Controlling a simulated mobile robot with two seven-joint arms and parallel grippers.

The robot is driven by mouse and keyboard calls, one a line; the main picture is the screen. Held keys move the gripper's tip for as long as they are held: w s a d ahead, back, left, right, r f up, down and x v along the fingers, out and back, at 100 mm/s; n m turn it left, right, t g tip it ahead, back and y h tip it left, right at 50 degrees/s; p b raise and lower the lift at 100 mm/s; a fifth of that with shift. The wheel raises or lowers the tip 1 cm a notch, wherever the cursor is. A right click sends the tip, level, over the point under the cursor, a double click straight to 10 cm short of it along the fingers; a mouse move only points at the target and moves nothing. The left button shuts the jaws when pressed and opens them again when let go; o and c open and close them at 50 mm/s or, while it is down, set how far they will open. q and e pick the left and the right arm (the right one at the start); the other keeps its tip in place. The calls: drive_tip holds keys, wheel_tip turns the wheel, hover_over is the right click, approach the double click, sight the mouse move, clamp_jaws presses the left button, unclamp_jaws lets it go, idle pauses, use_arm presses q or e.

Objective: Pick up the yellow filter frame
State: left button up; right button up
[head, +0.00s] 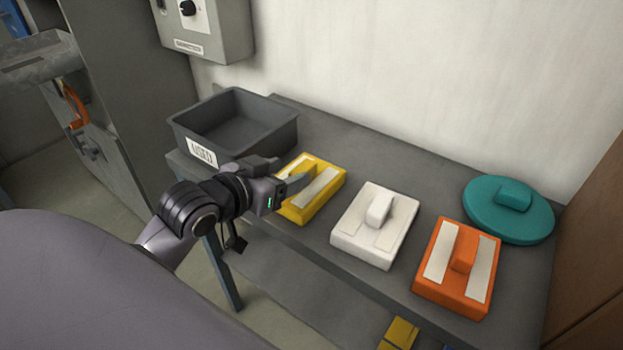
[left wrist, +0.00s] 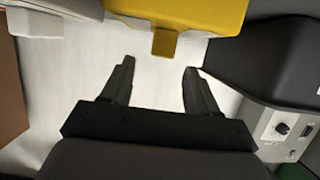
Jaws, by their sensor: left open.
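The yellow filter frame (head: 319,203), a block with pale strips and a raised handle, lies on the grey table (head: 345,133) between the dark bin and the white block. My left gripper (head: 292,174) is over its near left part and hides some of it, including part of the handle. In the left wrist view the yellow frame (left wrist: 182,12) is at the top, its yellow tab just beyond the fingertips. The left gripper (left wrist: 159,65) is open there, with nothing between its fingers. My right gripper is in neither view.
A dark grey bin (head: 287,133) with a label stands left of the yellow frame. A white block (head: 349,238), an orange block (head: 449,286) and a teal round lid (head: 540,222) lie to the right. A grey control box (head: 215,35) hangs on the wall.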

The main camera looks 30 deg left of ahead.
sight(301, 169)
use_arm(q)
drive_tip(key=shift+x, duration=3.1)
drive_tip(key=shift+f, duration=0.15)
clamp_jaws()
